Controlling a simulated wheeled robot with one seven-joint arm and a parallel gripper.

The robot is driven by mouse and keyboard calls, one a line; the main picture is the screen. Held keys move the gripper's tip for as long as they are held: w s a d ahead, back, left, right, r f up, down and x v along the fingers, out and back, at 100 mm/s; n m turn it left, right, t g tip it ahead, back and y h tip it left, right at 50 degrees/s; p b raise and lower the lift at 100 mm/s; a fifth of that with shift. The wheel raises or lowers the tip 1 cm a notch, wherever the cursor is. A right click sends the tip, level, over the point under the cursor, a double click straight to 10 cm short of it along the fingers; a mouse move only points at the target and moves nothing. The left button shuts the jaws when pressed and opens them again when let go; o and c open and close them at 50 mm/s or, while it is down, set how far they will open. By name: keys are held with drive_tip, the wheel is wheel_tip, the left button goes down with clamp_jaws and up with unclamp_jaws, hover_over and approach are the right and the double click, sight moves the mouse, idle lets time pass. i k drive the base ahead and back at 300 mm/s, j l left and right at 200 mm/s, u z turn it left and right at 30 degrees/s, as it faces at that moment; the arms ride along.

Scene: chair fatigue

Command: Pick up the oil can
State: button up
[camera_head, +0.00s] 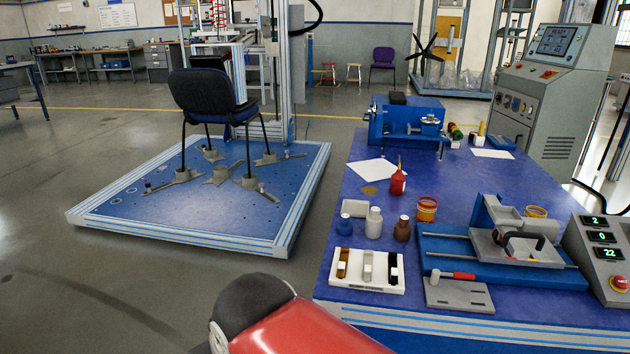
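The oil can (398,182) is small and red, with a thin spout pointing up. It stands upright on the blue workbench top (340,290), just right of a white sheet of paper. A dark and red rounded part of my own body shows at the bottom of the head view. My gripper's fingers do not show, and nothing of mine touches the can.
A blue test fixture (500,260) fills the right front.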

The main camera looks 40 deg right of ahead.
sight(398, 179)
drive_tip(key=i+j, duration=0.2)
drive_tip(key=i, duration=0.3)
drive_tip(key=i+j, duration=0.2)
drive_tip(key=i, duration=0.35)
drive_tip(key=i+l+z, duration=0.1)
drive_tip(key=i+z, duration=0.65)
drive_tip(key=i+j+z, duration=0.15)
drive_tip(key=i+z, duration=0.25)
drive_tip(key=i+j+z, duration=0.2)
drive_tip(key=z, duration=0.2)
drive_tip(key=i+l+z, duration=0.15)
drive_tip(key=z, duration=0.25)
drive_tip(key=i+z, duration=0.25)
drive_tip(key=z, duration=0.2)
drive_tip(key=i+l+z, duration=0.1)
drive_tip(key=z, duration=0.3)
drive_tip(key=i+j+z, duration=0.1)
drive_tip(key=i+z, duration=0.2)
drive_tip(key=z, duration=0.15)
drive_tip(key=i+j+z, duration=0.1)
drive_tip(key=z, duration=0.3)
drive_tip(key=i+j+z, duration=0.25)
drive_tip(key=z, duration=0.15)
